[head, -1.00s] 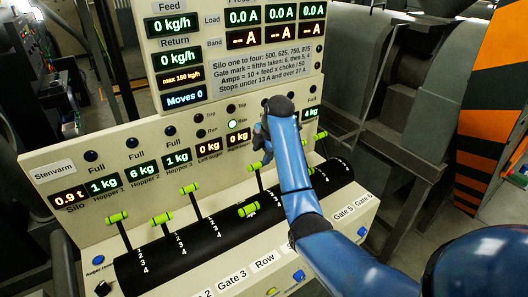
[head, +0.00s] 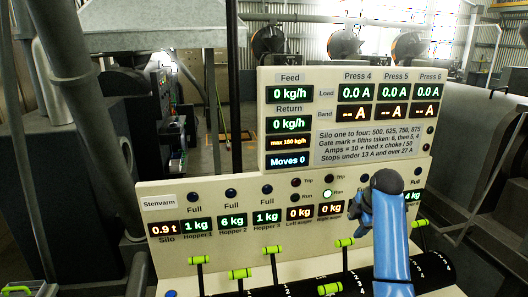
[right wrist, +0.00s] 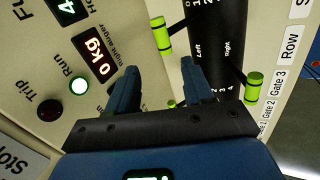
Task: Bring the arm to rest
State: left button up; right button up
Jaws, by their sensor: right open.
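My right arm comes up from the lower right in the head view. Its gripper (head: 360,203) is in front of the cream control panel (head: 165,258), right of the right auger display (head: 331,209), and hides part of the panel. In the right wrist view the gripper (right wrist: 160,82) has its two dark fingers apart, with nothing between them. The right auger display (right wrist: 95,57) and lit green Run lamp (right wrist: 79,86) are left of the fingers. My left gripper is not in view.
Green-handled levers stand along the panel front, one (head: 346,242) just left of my arm and another (right wrist: 254,87) right of the fingers. The black numbered drum (head: 432,268) lies below. The upper display board (head: 300,178) rises behind. Dark machinery (head: 480,150) stands at right.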

jog(key=w+d+r+m+t+h, duration=0.2)
jog(key=w+r+m+t, duration=0.45)
jog(key=m+t, duration=0.25)
jog(key=s+a+f+m+t+b, duration=0.1)
jog(key=s+a+f+m, duration=0.2)
jog(key=s+f, duration=0.5)
jog(key=s+a+f+m+t+y+b, duration=0.1)
jog(key=s+a+f+m, duration=0.2)
jog(key=s, duration=2.2)
jog(key=s+a+f+m+t+b, duration=0.1)
jog(key=s+a+f, duration=0.5)
jog(key=s+f, duration=0.8)
jog(key=s+m+b, duration=0.1)
jog(key=s+m, duration=0.1)
jog(key=s, duration=0.1)
jog(key=shift+a+t, duration=0.3)
jog(key=shift+a, duration=0.05)
jog(key=shift+w+f, duration=0.1)
